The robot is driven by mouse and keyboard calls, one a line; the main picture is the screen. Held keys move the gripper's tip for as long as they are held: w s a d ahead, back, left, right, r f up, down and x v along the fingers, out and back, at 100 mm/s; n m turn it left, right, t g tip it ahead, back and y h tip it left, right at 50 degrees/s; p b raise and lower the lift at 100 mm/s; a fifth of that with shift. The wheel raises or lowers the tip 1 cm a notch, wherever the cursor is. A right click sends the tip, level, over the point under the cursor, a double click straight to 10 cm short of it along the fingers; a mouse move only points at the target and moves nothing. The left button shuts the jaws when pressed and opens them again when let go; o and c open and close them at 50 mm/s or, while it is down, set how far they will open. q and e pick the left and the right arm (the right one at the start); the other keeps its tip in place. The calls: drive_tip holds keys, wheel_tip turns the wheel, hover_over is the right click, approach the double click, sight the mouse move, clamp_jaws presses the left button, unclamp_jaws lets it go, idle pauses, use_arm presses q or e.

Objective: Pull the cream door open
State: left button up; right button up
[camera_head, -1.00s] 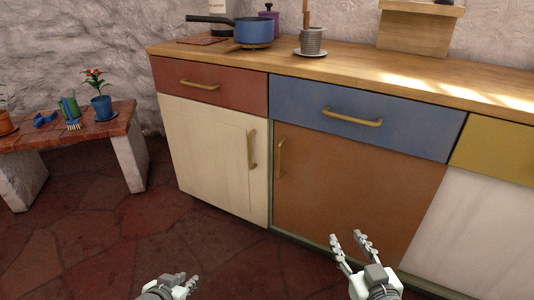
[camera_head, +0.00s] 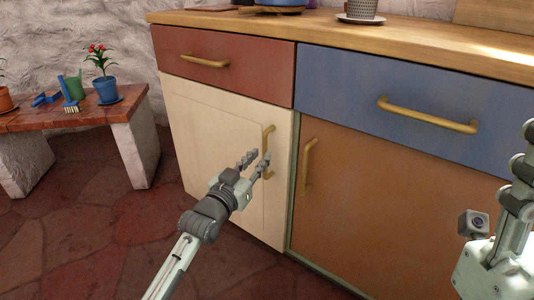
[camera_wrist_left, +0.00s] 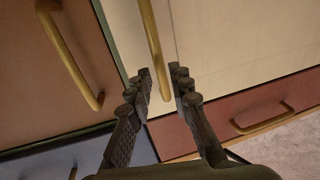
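The cream door (camera_head: 205,130) is shut, flush under the red drawer, in the head view; it also fills the upper right of the left wrist view (camera_wrist_left: 225,45). Its upright brass handle (camera_head: 268,138) is near the door's right edge. My left gripper (camera_head: 258,160) is in front of the door at this handle, its fingers apart. In the left wrist view the handle (camera_wrist_left: 153,35) runs between the two open fingertips (camera_wrist_left: 160,75); I cannot tell whether they touch it. My right gripper (camera_head: 515,190) is at the right edge of the head view, partly cut off.
The brown door (camera_head: 370,200) with its own handle (camera_head: 308,165) is just right of the cream door. The red drawer (camera_head: 225,65) and blue drawer (camera_head: 400,95) are above. A low bench (camera_head: 125,110) with plants stands at the left. The floor before the door is clear.

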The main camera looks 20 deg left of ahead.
sight(264, 153)
use_arm(q)
drive_tip(key=shift+w+d+b, duration=0.15)
drive_tip(key=shift+w+b, duration=0.05)
drive_tip(key=shift+w, duration=0.85)
drive_tip(key=shift+w+d+b, duration=0.15)
drive_tip(key=shift+w, duration=0.85)
clamp_jaws()
